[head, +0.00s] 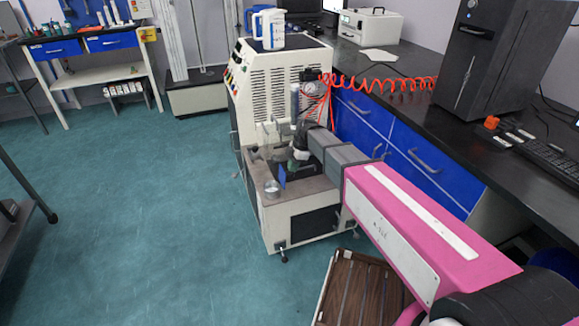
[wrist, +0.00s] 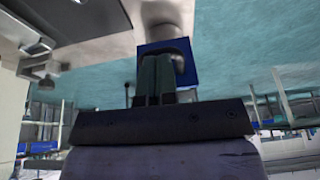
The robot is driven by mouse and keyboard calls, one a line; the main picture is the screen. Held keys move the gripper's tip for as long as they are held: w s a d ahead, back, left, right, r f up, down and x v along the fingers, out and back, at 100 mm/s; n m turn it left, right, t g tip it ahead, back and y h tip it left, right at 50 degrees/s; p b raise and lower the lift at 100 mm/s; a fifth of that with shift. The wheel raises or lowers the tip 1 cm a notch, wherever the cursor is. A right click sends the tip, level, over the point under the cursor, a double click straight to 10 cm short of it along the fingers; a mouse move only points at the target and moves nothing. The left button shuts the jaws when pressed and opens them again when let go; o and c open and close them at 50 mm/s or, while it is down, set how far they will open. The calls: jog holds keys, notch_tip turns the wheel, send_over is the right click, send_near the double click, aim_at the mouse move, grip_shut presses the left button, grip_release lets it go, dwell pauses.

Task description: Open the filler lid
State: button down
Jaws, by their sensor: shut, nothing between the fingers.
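The cream rheometer (head: 285,75) stands mid-floor with a low grey front deck (head: 305,195). My gripper (head: 290,165) reaches over this deck from the right, and its fingers also show in the wrist view (wrist: 160,80). The fingers are shut, with nothing seen held. A small blue plate (head: 282,178) is close beside the fingertips; in the wrist view the blue plate (wrist: 187,68) shows behind them, and contact cannot be told. A silver round cup-like part (head: 272,188) sits on the deck's front left corner. I cannot tell which part is the filler lid; my arm hides some of the deck.
A black counter (head: 400,75) with blue drawers (head: 420,150) runs along the right. An orange coiled hose (head: 375,80) hangs between machine and counter. A brown slatted crate (head: 360,290) lies on the floor in front. The teal floor (head: 150,220) at left is clear.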

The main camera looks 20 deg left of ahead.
jog(key=shift+w+d+f, duration=0.2)
jog(key=shift+f, duration=0.05)
dwell(0.6)
jog(key=v, duration=1)
jog(key=shift+r, duration=0.4)
